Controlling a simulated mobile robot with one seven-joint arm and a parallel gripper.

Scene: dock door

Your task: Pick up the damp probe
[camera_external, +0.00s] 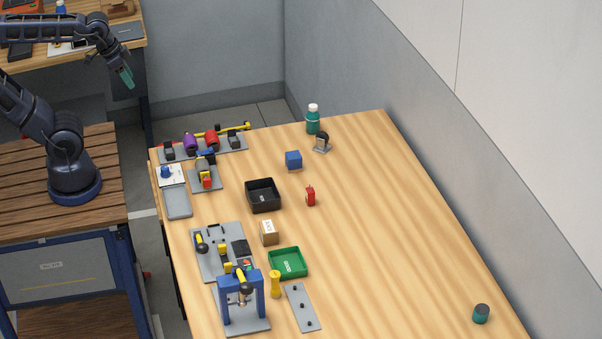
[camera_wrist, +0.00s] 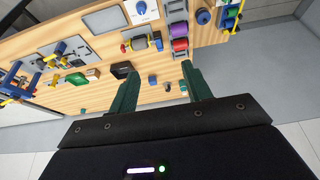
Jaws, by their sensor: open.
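A small red device with a dark pronged top, which looks like the damp probe (camera_external: 310,196), stands on the wooden table right of the black tray in the external view. I cannot make it out in the wrist view, where my left finger may cover it. My gripper (camera_external: 127,79) is high at the upper left, beyond the table's left edge and far from the probe. In the wrist view my gripper (camera_wrist: 162,92) shows its two green fingers apart with nothing held between them.
A black tray (camera_external: 263,208), a blue cube (camera_external: 293,160), a cardboard box (camera_external: 269,240) and a green tray (camera_external: 300,265) stand near the probe. A green bottle (camera_external: 313,122) stands at the back. Fixtures line the table's left side. The table's right part is mostly clear.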

